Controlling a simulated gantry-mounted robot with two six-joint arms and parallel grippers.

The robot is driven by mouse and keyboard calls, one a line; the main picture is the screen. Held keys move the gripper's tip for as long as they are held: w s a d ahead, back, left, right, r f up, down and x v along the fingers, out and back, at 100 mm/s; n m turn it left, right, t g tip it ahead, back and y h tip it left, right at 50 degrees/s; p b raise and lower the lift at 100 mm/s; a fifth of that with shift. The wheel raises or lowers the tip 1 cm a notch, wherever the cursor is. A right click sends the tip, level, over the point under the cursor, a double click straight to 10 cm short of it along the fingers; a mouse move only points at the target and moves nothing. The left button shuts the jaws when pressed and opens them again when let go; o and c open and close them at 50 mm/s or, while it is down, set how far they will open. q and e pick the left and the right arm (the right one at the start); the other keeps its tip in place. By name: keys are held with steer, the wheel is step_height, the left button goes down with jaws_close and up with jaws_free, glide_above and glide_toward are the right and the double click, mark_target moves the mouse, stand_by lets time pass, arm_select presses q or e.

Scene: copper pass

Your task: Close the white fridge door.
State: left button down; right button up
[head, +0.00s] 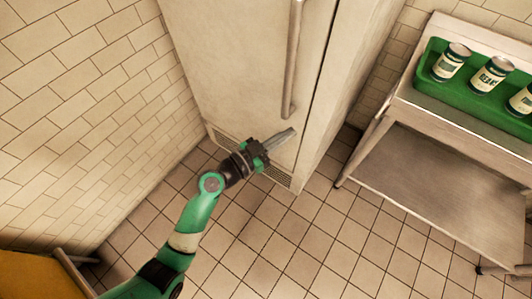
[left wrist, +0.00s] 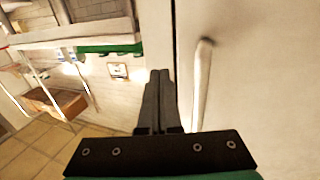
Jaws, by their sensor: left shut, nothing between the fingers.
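The white fridge door (head: 235,60) fills the top middle of the head view, with a long vertical handle (head: 293,60) near its right edge. A thin dark line runs between the door and the fridge side (head: 335,90); I cannot tell whether the door is fully shut. My left gripper (head: 291,133) is shut and empty, in front of the door's lower right part, below the handle. Whether it touches the door is unclear. In the left wrist view the closed fingers (left wrist: 160,80) point toward the door's edge, with the handle (left wrist: 200,85) to their right. My right gripper is out of view.
A metal table (head: 400,110) stands right of the fridge, holding a green tray (head: 440,95) with several cans (head: 451,62). A tiled wall (head: 80,120) is close on the left. A yellow surface (head: 35,275) is at the lower left. The tiled floor (head: 300,235) ahead is clear.

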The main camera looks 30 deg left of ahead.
arm_select(q)
steer(key=s, duration=1.1)
steer(key=shift+s+a, duration=0.15)
steer(key=shift+a, duration=0.25)
